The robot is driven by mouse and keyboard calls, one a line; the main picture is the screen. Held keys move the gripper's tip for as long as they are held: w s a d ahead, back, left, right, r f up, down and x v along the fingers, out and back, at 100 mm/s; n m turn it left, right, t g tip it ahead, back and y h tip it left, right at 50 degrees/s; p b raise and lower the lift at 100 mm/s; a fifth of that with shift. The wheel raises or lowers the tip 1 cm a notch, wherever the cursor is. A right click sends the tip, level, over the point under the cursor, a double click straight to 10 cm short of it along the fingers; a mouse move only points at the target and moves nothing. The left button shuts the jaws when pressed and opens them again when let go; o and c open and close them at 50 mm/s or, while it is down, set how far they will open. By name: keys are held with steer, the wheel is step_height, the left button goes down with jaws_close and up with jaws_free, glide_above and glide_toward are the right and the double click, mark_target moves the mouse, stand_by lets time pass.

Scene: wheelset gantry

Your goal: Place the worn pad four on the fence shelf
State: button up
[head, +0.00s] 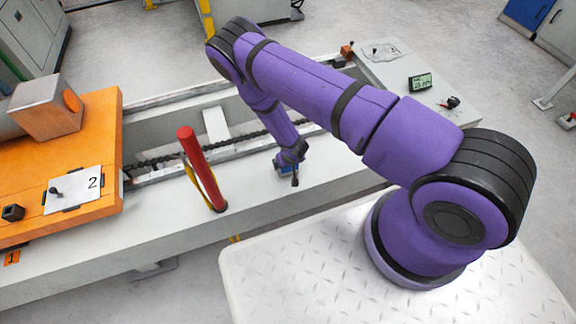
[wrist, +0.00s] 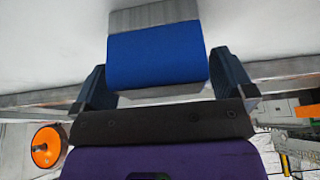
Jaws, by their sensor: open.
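A blue block with grey ends (wrist: 155,60) lies between the fingers of my gripper (wrist: 163,84) in the wrist view. No number shows on it, so I cannot tell whether it is pad four. In the head view my gripper (head: 291,160) is low over the pale bench top (head: 335,160), with a small blue patch (head: 284,171) at its tip. The two dark fingers stand open on either side of the block. Which surface is the fence shelf I cannot tell.
A red post (head: 200,165) with a yellow part stands left of my gripper. A small display (head: 420,82) sits on the pale surface at back right. A dark chain (head: 160,162) runs along the bench channel.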

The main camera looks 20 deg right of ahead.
steer(key=shift+w+f, duration=0.2)
steer(key=shift+f, duration=0.35)
steer(key=c, duration=1.1)
steer(key=shift+r, duration=0.1)
steer(key=shift+c, duration=0.2)
